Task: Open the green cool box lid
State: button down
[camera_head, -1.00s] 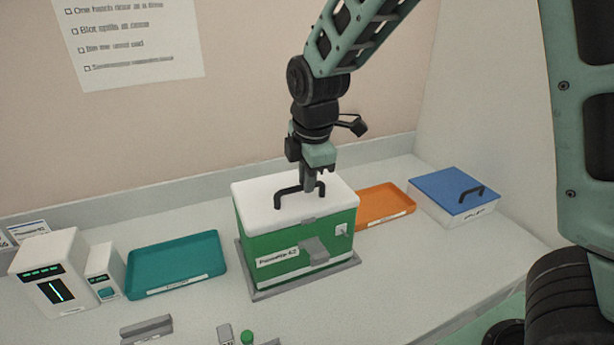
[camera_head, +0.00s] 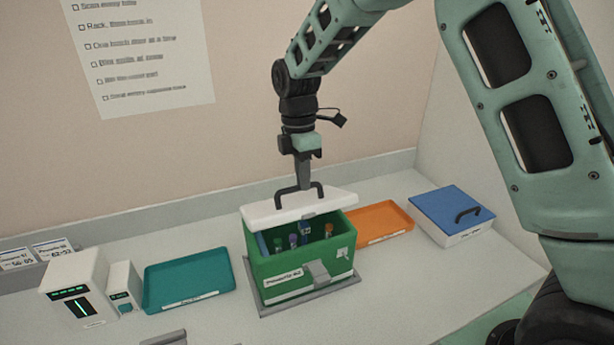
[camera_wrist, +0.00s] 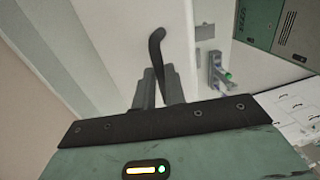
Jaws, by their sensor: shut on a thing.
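The green cool box (camera_head: 293,277) stands on a grey base plate in the middle of the bench. Its white lid (camera_head: 265,214) is raised at the front and tilted, with the rear part still by the box's back edge. Several capped tubes (camera_head: 305,232) stand inside the open box. My gripper (camera_head: 304,186) is shut on the lid's black handle (camera_head: 287,192). In the wrist view the handle (camera_wrist: 156,45) runs between the two fingers (camera_wrist: 159,88), over the white lid (camera_wrist: 100,40). A tube with a green cap (camera_wrist: 220,72) shows beside the lid.
An orange tray (camera_head: 380,222) and a white box with a blue lid (camera_head: 449,212) are to the right. A teal tray (camera_head: 189,277) and white devices (camera_head: 78,290) are to the left. A wall is close behind.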

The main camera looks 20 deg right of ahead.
jog(key=shift+w+r, duration=0.25)
jog(key=shift+w, duration=0.25)
jog(key=shift+w+r, duration=0.2)
jog(key=shift+w, duration=0.3)
jog(key=c, duration=1.5)
grip_release()
jog(key=shift+f, duration=0.1)
jog(key=shift+o, duration=0.2)
notch_tip(320, 180, up, 17)
jog(key=w+b, duration=0.2)
jog(key=b, duration=0.1)
jog(key=shift+w, duration=0.3)
